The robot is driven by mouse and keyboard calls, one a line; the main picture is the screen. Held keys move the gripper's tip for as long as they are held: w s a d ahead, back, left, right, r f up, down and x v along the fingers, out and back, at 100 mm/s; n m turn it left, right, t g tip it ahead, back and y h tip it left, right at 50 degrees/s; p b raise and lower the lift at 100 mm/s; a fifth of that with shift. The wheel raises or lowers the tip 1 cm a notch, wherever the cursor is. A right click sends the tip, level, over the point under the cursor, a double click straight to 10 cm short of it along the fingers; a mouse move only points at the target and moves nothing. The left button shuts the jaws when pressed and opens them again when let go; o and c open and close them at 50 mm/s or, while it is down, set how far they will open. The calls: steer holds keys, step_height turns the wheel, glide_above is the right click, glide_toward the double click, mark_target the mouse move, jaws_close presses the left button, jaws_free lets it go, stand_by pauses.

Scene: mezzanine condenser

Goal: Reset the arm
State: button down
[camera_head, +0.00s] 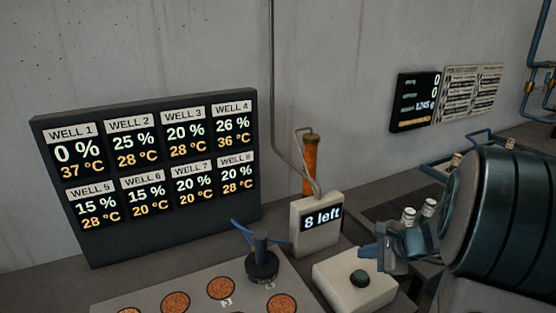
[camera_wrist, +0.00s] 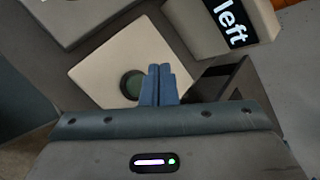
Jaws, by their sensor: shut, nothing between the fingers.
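My gripper (camera_head: 370,252) is at the lower right of the head view, at the end of my dark arm. Its blue fingers are shut with nothing between them. In the wrist view the closed fingers (camera_wrist: 159,72) point at a pale box with a dark green round button (camera_wrist: 132,85). The fingertips overlap the button's right edge there; I cannot tell the gap between them. In the head view the same button (camera_head: 360,278) sits on top of the pale box (camera_head: 330,283), just below and left of the fingers.
A dispenser reading "8 left" (camera_head: 318,222) stands behind the box, with an orange tube above. A black well display (camera_head: 150,175) stands at left. A plate (camera_head: 205,290) with brown-filled wells and a dark capped piece with blue prongs (camera_head: 262,264) is in front. Vials (camera_head: 408,215) stand near my arm.

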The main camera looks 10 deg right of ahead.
steer(key=s+a+r+n+g, duration=0.35)
steer(key=s+a+n, duration=0.45)
steer(key=a+n, duration=0.3)
steer(key=s+a+r+n+h, duration=0.1)
steer(key=s+a+n+h, duration=0.1)
steer(key=s+n+h, duration=0.3)
steer(key=s+n+g, duration=0.1)
steer(key=s+n, duration=0.2)
steer(key=s, duration=0.2)
steer(key=shift+a+r+n, duration=0.2)
steer(key=shift+n, duration=0.2)
steer(key=shift+w, duration=0.1)
stand_by(3.1)
